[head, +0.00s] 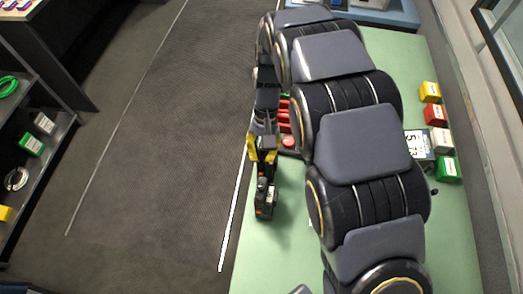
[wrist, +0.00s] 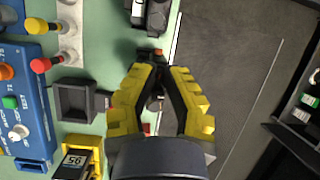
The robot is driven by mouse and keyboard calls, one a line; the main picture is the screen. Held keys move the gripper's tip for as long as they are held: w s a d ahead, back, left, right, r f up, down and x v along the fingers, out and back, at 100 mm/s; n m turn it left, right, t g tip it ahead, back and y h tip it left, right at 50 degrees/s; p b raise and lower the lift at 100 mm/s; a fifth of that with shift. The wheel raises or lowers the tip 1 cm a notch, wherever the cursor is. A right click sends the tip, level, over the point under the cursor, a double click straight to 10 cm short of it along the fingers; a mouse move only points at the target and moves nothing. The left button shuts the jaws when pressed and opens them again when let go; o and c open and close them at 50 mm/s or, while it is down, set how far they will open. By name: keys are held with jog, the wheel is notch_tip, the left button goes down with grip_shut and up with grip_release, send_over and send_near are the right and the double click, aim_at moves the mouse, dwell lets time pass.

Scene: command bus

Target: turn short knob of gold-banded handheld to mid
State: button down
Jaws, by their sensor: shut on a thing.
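A black handheld (head: 265,197) lies on the green table near its left edge, below my gripper in the head view. Its body also shows at the top of the wrist view (wrist: 151,14), partly cut off by the frame. No gold band can be made out. The knob's setting cannot be read.
My arm covers much of the table. Yellow (head: 430,92), red (head: 435,115), white and green blocks line the right side. The wrist view shows a blue control panel (wrist: 35,120), a dark square bin (wrist: 77,101) and a yellow holder (wrist: 88,145). Dark floor lies beyond the table edge.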

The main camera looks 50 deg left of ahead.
jog(key=shift+d+f+m+g+y, duration=0.1)
jog(key=shift+m+g+y, duration=0.3)
jog(key=shift+m, duration=1.1)
jog(key=c, duration=1)
grip_release()
jog(key=shift+w, duration=0.1)
jog(key=v, duration=1.2)
jog(key=shift+d, duration=0.1)
